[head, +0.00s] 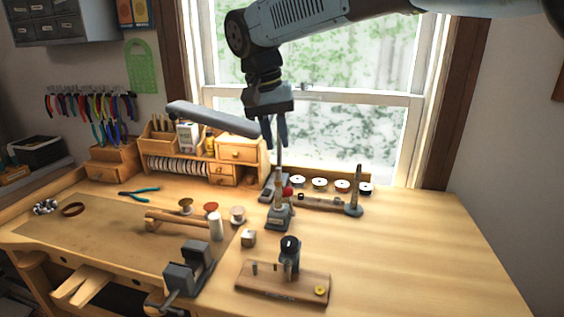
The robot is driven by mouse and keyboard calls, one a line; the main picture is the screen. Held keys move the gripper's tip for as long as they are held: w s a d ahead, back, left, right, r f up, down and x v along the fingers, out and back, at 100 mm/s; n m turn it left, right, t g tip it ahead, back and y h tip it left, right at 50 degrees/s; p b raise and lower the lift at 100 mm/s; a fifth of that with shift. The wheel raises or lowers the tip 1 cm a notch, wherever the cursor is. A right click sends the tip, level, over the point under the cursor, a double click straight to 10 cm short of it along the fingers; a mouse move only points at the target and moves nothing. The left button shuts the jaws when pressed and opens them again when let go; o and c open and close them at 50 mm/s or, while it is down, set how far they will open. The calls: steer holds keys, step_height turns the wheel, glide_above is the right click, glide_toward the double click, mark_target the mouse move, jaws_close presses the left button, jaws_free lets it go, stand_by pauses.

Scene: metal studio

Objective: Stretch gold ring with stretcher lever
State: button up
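My gripper (275,145) points down in front of the window. Its two dark fingers are apart, with a gap between them. A thin upright rod (279,168) shows just below the fingertips; I cannot tell whether they touch it. Below it stands a small grey metal device with a red knob (288,192) and a dark base (279,217), which looks like the stretcher. A small yellow round piece (320,290) lies on the right end of a wooden board (258,288); it may be the gold ring, but it is too small to be sure.
A vise (190,270) is clamped at the front edge. An organizer (240,150) stands behind. The bench's right side (420,250) is clear.

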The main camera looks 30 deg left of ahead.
steer(key=shift+n+h, duration=0.4)
steer(key=shift+h, duration=0.3)
steer(key=a+r, duration=0.1)
steer(key=w+a, duration=0.1)
steer(key=w+a+r, duration=0.1)
steer(key=shift+a+r, duration=0.35)
jaws_close()
steer(key=s+d+x, duration=0.1)
steer(key=s+x, duration=0.1)
steer(key=x, duration=1)
steer(key=shift+s+d+f, duration=0.25)
steer(key=shift+d+f, duration=0.05)
steer(key=shift+d, duration=0.1)
